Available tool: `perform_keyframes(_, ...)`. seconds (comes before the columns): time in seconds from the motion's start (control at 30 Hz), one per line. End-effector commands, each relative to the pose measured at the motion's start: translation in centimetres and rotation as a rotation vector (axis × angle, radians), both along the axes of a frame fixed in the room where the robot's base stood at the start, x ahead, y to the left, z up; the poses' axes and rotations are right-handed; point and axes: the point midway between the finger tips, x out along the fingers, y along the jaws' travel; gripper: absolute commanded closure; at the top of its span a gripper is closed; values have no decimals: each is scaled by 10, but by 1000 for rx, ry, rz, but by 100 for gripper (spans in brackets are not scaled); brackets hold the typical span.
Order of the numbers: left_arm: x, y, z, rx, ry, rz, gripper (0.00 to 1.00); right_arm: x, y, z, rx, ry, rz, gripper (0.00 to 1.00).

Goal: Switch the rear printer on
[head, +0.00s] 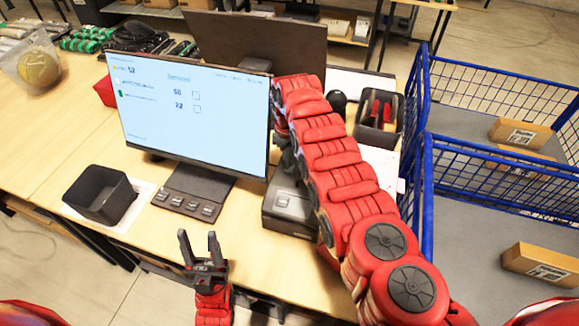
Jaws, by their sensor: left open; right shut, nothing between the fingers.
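A dark grey box-shaped device that looks like a printer (283,210) stands on the table right of the lit monitor. My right arm reaches over and partly hides it. I cannot tell whether this is the rear printer, and no power switch or lit lamp is readable. My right gripper (287,160) shows only as a grey part beside the arm, above the printer. Its fingertips are mostly hidden; it appears shut and empty. My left gripper (200,246) is open and empty, fingers pointing up, near the table's front edge.
A lit monitor (190,110) stands mid-table, its base holding several buttons (187,203). A second dark monitor (255,42) is behind. A black bin (100,194) is at left. A black tray (377,122) is beyond the arm. Blue wire carts (428,190) border the right.

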Motion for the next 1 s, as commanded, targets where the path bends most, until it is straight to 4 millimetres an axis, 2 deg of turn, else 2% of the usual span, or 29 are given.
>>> perform_keyframes(1.0,0,0,-10,0,0,0,50,0,0,-11,0,0,0,100)
